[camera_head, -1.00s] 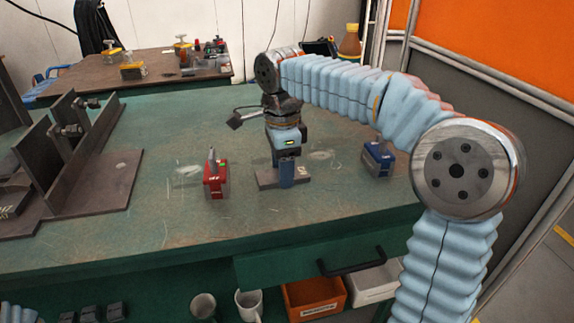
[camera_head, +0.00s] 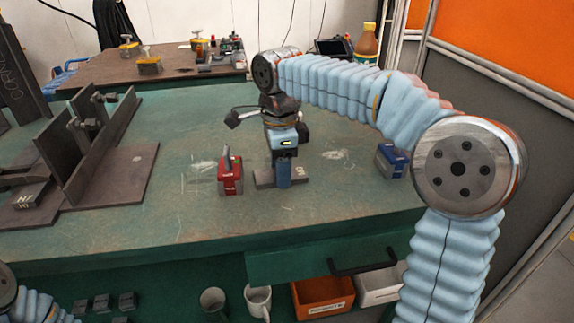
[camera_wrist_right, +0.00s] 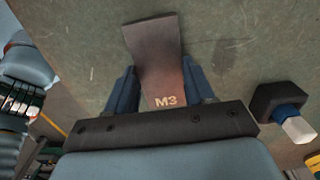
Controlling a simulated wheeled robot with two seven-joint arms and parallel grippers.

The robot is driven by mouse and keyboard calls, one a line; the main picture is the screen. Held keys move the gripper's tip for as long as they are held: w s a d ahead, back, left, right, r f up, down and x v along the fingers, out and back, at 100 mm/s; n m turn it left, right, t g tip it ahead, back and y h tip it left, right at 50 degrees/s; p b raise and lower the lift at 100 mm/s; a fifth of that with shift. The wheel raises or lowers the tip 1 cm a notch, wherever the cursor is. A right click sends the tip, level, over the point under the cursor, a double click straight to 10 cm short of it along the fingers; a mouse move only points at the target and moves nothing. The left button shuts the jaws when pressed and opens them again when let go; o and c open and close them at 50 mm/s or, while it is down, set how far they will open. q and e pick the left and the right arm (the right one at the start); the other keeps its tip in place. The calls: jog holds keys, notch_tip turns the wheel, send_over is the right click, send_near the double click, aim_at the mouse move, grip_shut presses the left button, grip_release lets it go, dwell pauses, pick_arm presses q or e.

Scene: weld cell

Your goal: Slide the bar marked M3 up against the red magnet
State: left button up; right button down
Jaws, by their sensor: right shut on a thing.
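The bar marked M3 (camera_head: 264,179) is a flat dark steel bar lying on the green bench, its length running left to right. My right gripper (camera_head: 284,175) points down and is shut on it. In the right wrist view the bar (camera_wrist_right: 157,60) sits between the two blue fingers (camera_wrist_right: 160,90), with its M3 mark near me. The red magnet (camera_head: 230,178) stands upright on the bench to the left of the bar. A narrow gap shows between the magnet and the bar's left end. My left gripper is out of view.
A blue magnet (camera_head: 391,159) stands to the right on the bench. A dark steel fixture with upright plates (camera_head: 85,150) is at the left. A green drawer (camera_head: 290,264) and an orange bin (camera_head: 322,292) are below the front edge. Bench between fixture and red magnet is clear.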

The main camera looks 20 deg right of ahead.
jog(key=shift+a, duration=0.15)
jog(key=shift+w+a, duration=0.3)
jog(key=shift+a, duration=0.6)
jog(key=shift+d, duration=0.2)
dwell(0.4)
jog(key=shift+c, duration=2)
grip_release()
jog(key=shift+d, duration=0.1)
jog(key=shift+o, duration=0.4)
